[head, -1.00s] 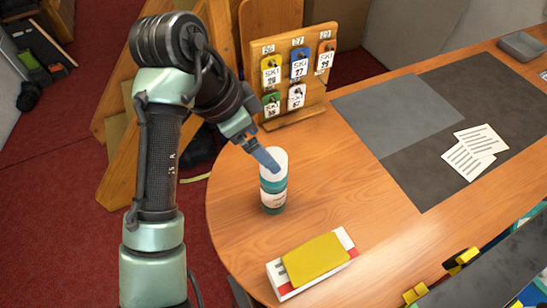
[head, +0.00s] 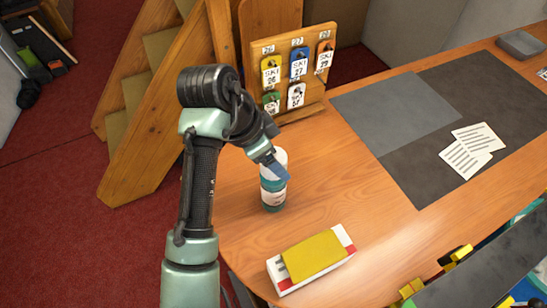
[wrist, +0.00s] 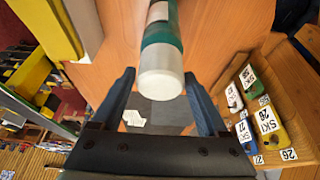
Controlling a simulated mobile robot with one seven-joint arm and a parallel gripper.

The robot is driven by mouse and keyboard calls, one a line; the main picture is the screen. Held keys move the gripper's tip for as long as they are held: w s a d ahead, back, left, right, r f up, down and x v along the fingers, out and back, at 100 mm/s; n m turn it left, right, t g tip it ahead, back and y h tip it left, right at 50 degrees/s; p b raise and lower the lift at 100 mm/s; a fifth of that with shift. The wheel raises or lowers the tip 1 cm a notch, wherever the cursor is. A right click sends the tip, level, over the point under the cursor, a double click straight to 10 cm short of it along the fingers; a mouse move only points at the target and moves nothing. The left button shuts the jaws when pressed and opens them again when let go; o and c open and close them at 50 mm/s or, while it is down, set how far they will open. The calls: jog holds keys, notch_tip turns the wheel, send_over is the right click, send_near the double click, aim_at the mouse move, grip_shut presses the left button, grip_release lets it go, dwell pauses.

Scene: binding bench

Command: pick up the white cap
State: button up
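The white cap (head: 281,155) tops an upright teal and white bottle (head: 272,199) near the table's rounded left end. My gripper (head: 284,178) is at the bottle's upper part in the head view, and a blue finger covers part of cap and bottle. In the wrist view the cap (wrist: 161,82) lies between the two spread fingertips (wrist: 160,74), with narrow gaps at its sides. The gripper is open and holds nothing. I cannot tell whether a finger touches the cap.
A white and red box (head: 343,240) with a yellow block (head: 313,257) on it lies in front of the bottle. A wooden tag board (head: 282,40) stands behind. Dark mats (head: 395,112) and paper sheets (head: 462,158) lie right. Bare table surrounds the bottle.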

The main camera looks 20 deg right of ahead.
jog(key=c, duration=0.9)
jog(key=shift+r, duration=0.15)
notch_tip(320, 180, up, 9)
jog(key=shift+f+b, duration=0.2)
jog(key=shift+b, duration=0.2)
jog(key=shift+r, duration=0.75)
jog(key=shift+r+p, duration=0.15)
jog(key=shift+p, duration=0.2)
jog(key=shift+r+p, duration=0.7)
jog(key=shift+p, duration=0.05)
